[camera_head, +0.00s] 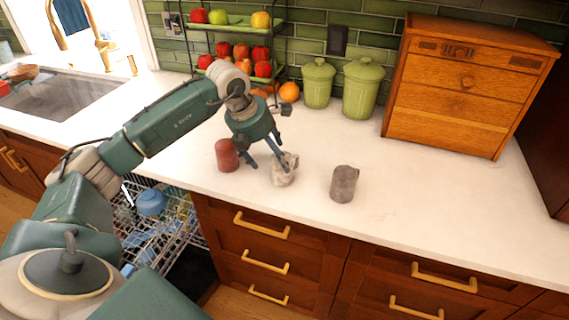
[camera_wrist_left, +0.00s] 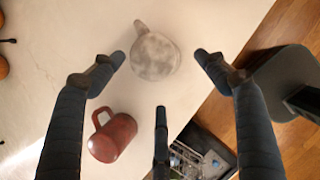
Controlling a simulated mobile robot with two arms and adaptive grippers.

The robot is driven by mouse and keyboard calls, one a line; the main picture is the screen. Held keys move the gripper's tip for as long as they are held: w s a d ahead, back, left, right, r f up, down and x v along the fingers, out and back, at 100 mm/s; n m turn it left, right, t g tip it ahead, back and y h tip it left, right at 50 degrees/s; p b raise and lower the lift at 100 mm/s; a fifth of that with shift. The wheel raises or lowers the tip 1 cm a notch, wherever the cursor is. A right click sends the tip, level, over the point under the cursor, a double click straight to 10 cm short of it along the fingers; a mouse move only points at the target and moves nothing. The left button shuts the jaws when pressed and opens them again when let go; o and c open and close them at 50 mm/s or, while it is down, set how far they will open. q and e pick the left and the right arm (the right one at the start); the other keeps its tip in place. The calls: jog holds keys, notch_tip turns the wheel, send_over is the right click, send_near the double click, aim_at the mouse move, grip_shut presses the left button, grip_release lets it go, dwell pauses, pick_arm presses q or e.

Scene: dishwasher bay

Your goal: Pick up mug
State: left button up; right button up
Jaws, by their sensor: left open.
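A mottled white-grey mug (camera_head: 284,174) stands on the white counter near its front edge. In the left wrist view the same mug (camera_wrist_left: 155,58) lies between the two upper fingers, its handle pointing up. My left gripper (camera_head: 268,160) is open and points down at this mug; its fingers partly cover it, and I cannot tell if they touch. A darker grey mug (camera_head: 343,184) stands to the right, apart. My right gripper is not in view.
A fruit rack (camera_head: 240,50) and green canisters (camera_head: 361,88) stand at the back, with a wooden cabinet (camera_head: 462,85) at the right. A sink (camera_head: 60,95) is far left. An open dishwasher rack (camera_head: 165,215) is below the counter. The right counter is clear.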

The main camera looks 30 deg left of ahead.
aim_at(280, 169)
pick_arm(q)
jog(key=shift+x, duration=0.85)
jog(key=p+x, duration=0.1)
jog(key=x, duration=0.3)
jog(key=shift+w+f, duration=0.15)
jog(key=shift+w+d+f+p, duration=0.1)
jog(key=shift+w+f+p, duration=0.15)
jog(key=shift+f, duration=0.2)
jog(key=shift+s, duration=0.1)
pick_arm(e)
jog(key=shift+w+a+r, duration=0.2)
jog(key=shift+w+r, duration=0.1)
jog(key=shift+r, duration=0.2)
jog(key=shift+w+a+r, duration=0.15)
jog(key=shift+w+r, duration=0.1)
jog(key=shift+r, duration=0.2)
pick_arm(q)
jog(key=c, duration=1.1)
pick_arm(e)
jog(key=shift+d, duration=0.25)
